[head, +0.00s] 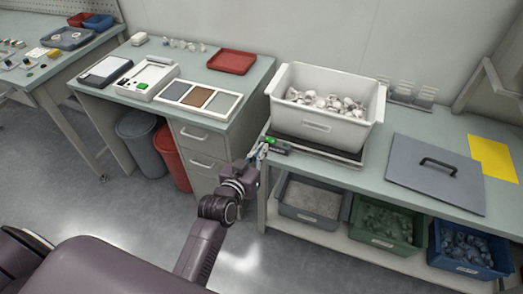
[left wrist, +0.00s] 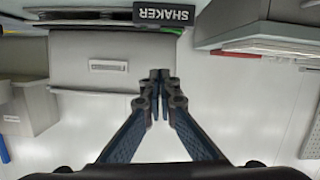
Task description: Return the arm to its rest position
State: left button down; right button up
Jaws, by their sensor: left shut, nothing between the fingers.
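My left arm reaches up from the bottom of the head view. Its gripper (head: 259,152) is at the front left corner of the right-hand bench, close to the small green-lit panel (head: 278,145). In the left wrist view the gripper (left wrist: 160,76) is shut and empty, its fingertips together. They show below the dark SHAKER label (left wrist: 164,14), in front of a pale panel with a small plate. Whether the fingers touch anything is hard to tell. My right gripper is not in view.
A white bin (head: 325,110) of small pale parts stands on a dark base on the right bench. A grey lid (head: 435,175) lies beside it. Grey (head: 310,205), green (head: 385,225) and blue (head: 465,250) bins sit below.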

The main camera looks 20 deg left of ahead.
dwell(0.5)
pick_arm(q)
jog(key=s+d+f+m+g, duration=0.1)
jog(key=s+f+g, duration=0.1)
jog(key=s+f, duration=0.65)
jog(key=s+d+f+g, duration=0.1)
jog(key=s+f+g, duration=0.25)
jog(key=f, duration=1.05)
jog(key=s+f+m+g, duration=0.1)
jog(key=s+f+g, duration=0.1)
jog(key=s+f, duration=0.65)
jog(key=s+a+f+g, duration=0.2)
jog(key=s+f, duration=0.4)
jog(key=s, duration=0.4)
jog(key=s+a+f+g, duration=0.2)
jog(key=s+f, duration=0.4)
jog(key=s, duration=0.4)
jog(key=s+a+f+m+g, duration=0.1)
jog(key=s+a+f+g, duration=0.1)
jog(key=s+f, duration=0.4)
jog(key=s, duration=0.4)
jog(key=shift+f+g+y, duration=0.3)
jog(key=shift+g+y, duration=0.05)
jog(key=shift+y, duration=0.05)
